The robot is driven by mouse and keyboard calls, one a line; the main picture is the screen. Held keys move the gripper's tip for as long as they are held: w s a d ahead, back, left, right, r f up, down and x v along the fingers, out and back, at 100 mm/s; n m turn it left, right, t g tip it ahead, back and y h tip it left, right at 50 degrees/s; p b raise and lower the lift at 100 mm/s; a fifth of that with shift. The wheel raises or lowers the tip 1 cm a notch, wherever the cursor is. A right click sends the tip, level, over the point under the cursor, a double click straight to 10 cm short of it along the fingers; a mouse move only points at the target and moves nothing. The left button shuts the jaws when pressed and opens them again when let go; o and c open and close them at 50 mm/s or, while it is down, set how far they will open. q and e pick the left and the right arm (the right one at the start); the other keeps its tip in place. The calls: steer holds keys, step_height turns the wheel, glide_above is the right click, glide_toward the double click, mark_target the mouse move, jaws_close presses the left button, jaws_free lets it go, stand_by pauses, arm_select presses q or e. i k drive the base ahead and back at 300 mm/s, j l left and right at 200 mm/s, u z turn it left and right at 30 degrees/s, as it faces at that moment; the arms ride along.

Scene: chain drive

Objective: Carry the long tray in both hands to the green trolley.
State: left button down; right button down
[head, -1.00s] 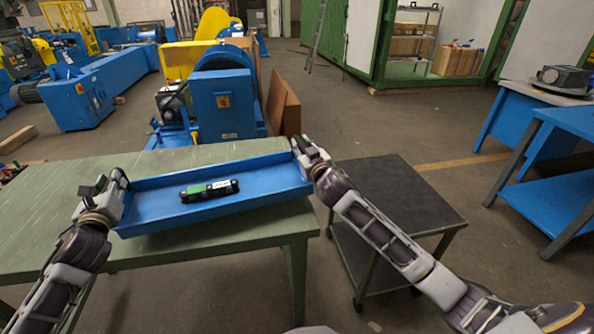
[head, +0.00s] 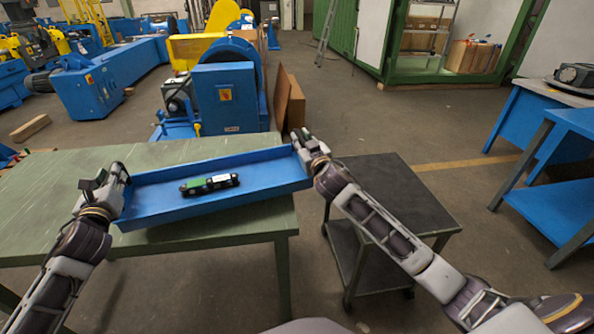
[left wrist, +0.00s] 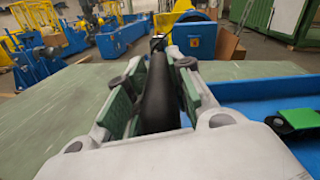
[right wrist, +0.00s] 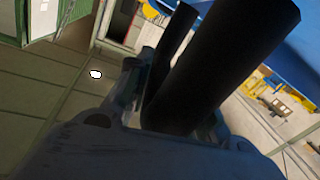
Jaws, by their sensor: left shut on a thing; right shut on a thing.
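The long blue tray (head: 160,207) spans between my two grippers in the head view, over the green table's front right part, its right end by the table's edge. A small black and green part (head: 209,184) with a white patch lies inside it. My left gripper (head: 118,174) is shut on the tray's left handle, a black bar (left wrist: 160,95) in the left wrist view. My right gripper (head: 305,145) is shut on the right handle, dark in the right wrist view (right wrist: 225,60). The trolley (head: 410,190), dark-topped with a dark green frame, stands right of the table, partly behind my right arm.
The green table (head: 50,215) has a bare top at left. The trolley top looks empty. A blue machine (head: 225,95) and brown boards (head: 290,103) stand behind the table. A blue workbench (head: 565,190) stands at far right, with open floor between it and the trolley.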

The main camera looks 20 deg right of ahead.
mark_target(385, 187)
steer(key=l+u, duration=0.1)
steer(key=l, duration=0.3)
steer(key=k+l+u, duration=0.1)
steer(key=l, duration=0.3)
steer(key=k+l+u, duration=0.1)
steer(key=l, duration=0.7)
steer(key=k+l+u, duration=0.15)
steer(key=l, duration=0.25)
steer(key=k+l+u, duration=0.1)
steer(key=l, duration=0.3)
steer(key=k+l+u, duration=0.1)
steer(key=l, duration=0.25)
steer(key=k+l, duration=0.1)
steer(key=l, duration=0.2)
steer(key=l+u, duration=0.15)
steer(key=l, duration=0.2)
steer(key=k+l, duration=0.15)
steer(key=l, duration=0.15)
steer(key=u, duration=0.05)
